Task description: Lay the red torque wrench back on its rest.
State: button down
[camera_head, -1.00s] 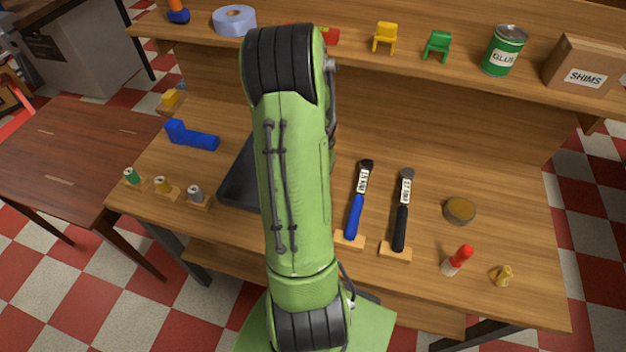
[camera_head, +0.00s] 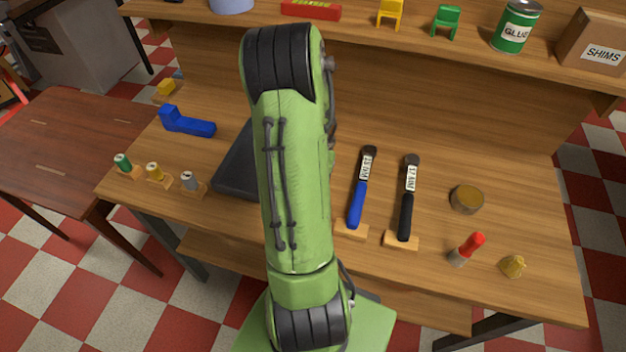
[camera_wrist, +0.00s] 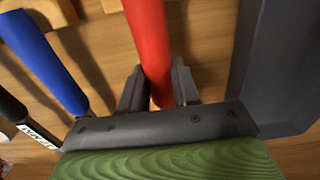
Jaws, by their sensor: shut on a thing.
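The red torque wrench shows in the wrist view as a red handle (camera_wrist: 149,40) running from the top edge down between the jaws. My gripper (camera_wrist: 159,88) is shut on this handle; the wrench's far end is out of frame. A small wooden block (camera_wrist: 111,5) shows at the top edge beside the handle; I cannot tell whether the wrench touches it. In the head view my green arm hides the gripper and the red wrench. The blue wrench (camera_head: 358,203) and the black wrench (camera_head: 405,215) lie on wooden rests to the right of my arm.
A dark tray (camera_head: 232,180) lies left of my arm and close right of the gripper in the wrist view (camera_wrist: 275,65). A round tin (camera_head: 466,199), a red-capped tube (camera_head: 467,249) and a blue bracket (camera_head: 187,122) stand on the workbench (camera_head: 500,170).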

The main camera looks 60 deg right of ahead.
jog(key=shift+f, duration=0.1)
jog(key=c, duration=0.7)
grip_release()
jog(key=shift+c, duration=0.2)
notch_tip(320, 180, up, 16)
jog(key=p, duration=0.3)
jog(key=shift+a, duration=0.15)
jog(key=shift+f, duration=0.1)
jog(key=w+a+r+n+t, duration=0.1)
jog(key=w+a+r+n, duration=0.2)
jog(key=a, duration=0.4)
jog(key=w+a+r+n+t, duration=0.1)
jog(key=w+a+r+n, duration=0.15)
jog(key=a, duration=0.45)
jog(key=w+a+r+n+t, duration=0.1)
jog(key=w+a+r+n, duration=0.1)
jog(key=a+r+n, duration=0.35)
jog(key=s+a+n+t, duration=0.2)
jog(key=s+a+n, duration=0.3)
jog(key=a, duration=0.6)
jog(key=shift+s+a+f+t, duration=0.2)
jog(key=shift+a+f+t, duration=0.1)
jog(key=shift+a+f, duration=0.15)
